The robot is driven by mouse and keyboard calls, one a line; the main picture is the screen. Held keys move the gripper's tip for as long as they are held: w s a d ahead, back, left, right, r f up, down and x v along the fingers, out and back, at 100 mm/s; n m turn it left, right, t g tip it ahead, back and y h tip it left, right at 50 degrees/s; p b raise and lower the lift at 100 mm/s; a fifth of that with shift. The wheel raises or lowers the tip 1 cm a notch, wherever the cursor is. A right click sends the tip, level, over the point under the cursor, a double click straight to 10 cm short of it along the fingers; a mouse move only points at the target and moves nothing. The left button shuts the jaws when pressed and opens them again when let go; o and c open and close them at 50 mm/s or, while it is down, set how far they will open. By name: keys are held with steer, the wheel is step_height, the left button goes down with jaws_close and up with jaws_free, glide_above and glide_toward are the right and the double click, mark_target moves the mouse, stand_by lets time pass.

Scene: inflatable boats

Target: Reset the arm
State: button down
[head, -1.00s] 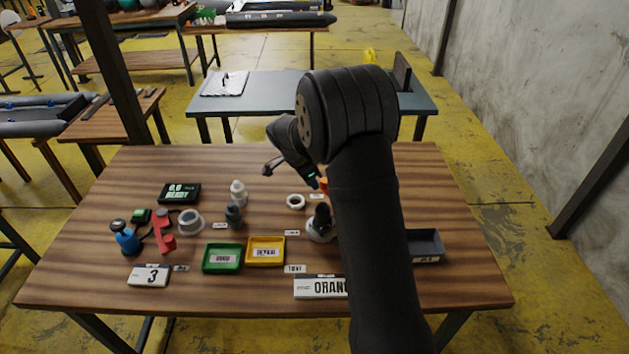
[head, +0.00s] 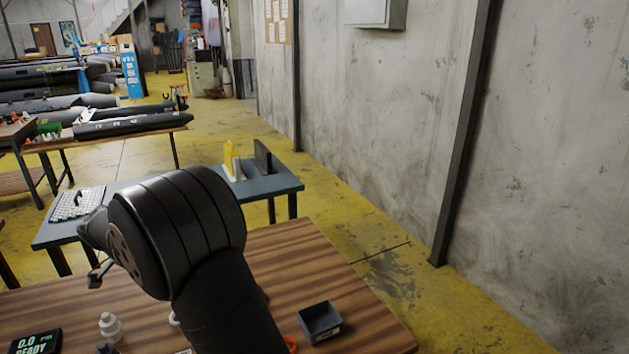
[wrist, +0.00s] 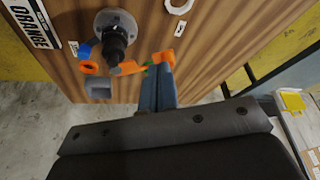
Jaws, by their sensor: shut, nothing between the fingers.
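My arm (head: 190,235) rises from the bottom of the head view and bends left above the wooden table (head: 340,265). Its fingertips are hidden there behind the arm. In the wrist view my gripper (wrist: 158,75) shows as narrow blue-grey fingers, close together with nothing between them. They point at the wooden table. Orange pieces show around the fingertips, and I cannot tell which belong to the gripper. A black fitting on a pale round base (wrist: 115,35) is beyond the fingers to the left.
A dark open bin (head: 320,322) sits on the table's right side. A blue-grey table (head: 270,185) stands behind, and a concrete wall (head: 390,130) at right.

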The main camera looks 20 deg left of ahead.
steer(key=shift+f, duration=0.1)
steer(key=w+d+f, duration=0.2)
steer(key=w+f, duration=0.5)
steer(key=f, duration=0.2)
steer(key=shift+w, duration=0.25)
